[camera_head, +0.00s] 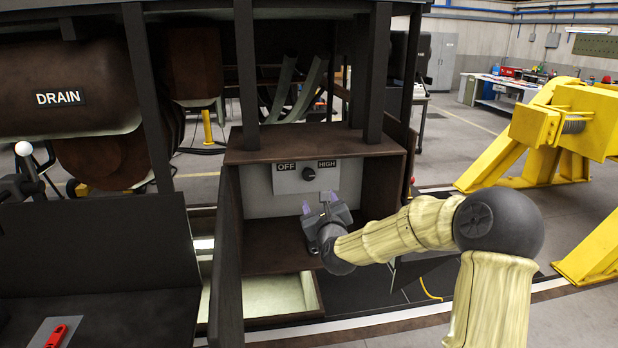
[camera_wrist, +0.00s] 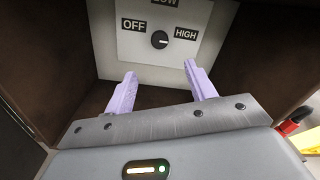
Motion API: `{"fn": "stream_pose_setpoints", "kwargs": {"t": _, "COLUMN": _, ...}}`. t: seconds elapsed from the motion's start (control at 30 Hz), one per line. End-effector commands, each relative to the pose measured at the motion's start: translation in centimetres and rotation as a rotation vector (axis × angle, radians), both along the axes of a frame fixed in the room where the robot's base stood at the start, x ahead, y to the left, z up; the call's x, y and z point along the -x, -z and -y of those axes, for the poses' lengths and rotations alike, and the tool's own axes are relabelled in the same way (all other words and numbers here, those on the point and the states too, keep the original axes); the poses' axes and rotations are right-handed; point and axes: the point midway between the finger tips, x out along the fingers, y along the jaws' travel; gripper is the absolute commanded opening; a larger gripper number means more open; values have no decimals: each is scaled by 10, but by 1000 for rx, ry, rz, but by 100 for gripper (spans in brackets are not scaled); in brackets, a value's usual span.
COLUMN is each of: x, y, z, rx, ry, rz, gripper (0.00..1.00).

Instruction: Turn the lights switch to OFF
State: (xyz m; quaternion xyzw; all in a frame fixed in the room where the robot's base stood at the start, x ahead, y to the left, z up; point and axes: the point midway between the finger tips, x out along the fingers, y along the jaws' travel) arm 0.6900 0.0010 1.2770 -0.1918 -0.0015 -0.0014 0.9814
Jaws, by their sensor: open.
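The lights switch is a round black knob (camera_head: 309,174) on a pale panel (camera_head: 287,203) inside an open brown box. Labels OFF and HIGH flank it, and a LOW label shows partly at the top of the wrist view. In the wrist view the knob (camera_wrist: 159,40) has a pale mark that appears to point right, toward HIGH. My gripper (camera_head: 320,202) is inside the box opening, below and in front of the knob, apart from it. In the wrist view its two lilac fingers (camera_wrist: 160,70) are spread, with nothing between them.
The brown box's side walls (camera_head: 228,240) and floor (camera_head: 270,250) close around my gripper. A dark bench with a red tool (camera_head: 57,336) stands at lower left. A yellow stand (camera_head: 560,130) is at right. In the wrist view a red object (camera_wrist: 293,122) lies at the right edge.

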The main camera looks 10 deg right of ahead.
Motion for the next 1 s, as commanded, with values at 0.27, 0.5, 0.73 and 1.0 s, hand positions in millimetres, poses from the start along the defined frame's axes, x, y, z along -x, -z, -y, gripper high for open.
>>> {"fn": "stream_pose_setpoints", "kwargs": {"t": 0.27, "x": -3, "y": 0, "z": -1, "rx": 4, "ry": -2, "rz": -2, "gripper": 55}}
{"fn": "stream_pose_setpoints", "kwargs": {"t": 0.5, "x": -29, "y": -2, "z": -1, "rx": 3, "ry": -2, "rz": -3, "gripper": 55}}
{"fn": "stream_pose_setpoints", "kwargs": {"t": 0.73, "x": -64, "y": -2, "z": -1, "rx": 5, "ry": -2, "rz": -3, "gripper": 55}}
{"fn": "stream_pose_setpoints", "kwargs": {"t": 1.0, "x": -103, "y": -2, "z": -1, "rx": 5, "ry": -3, "rz": -3, "gripper": 55}}
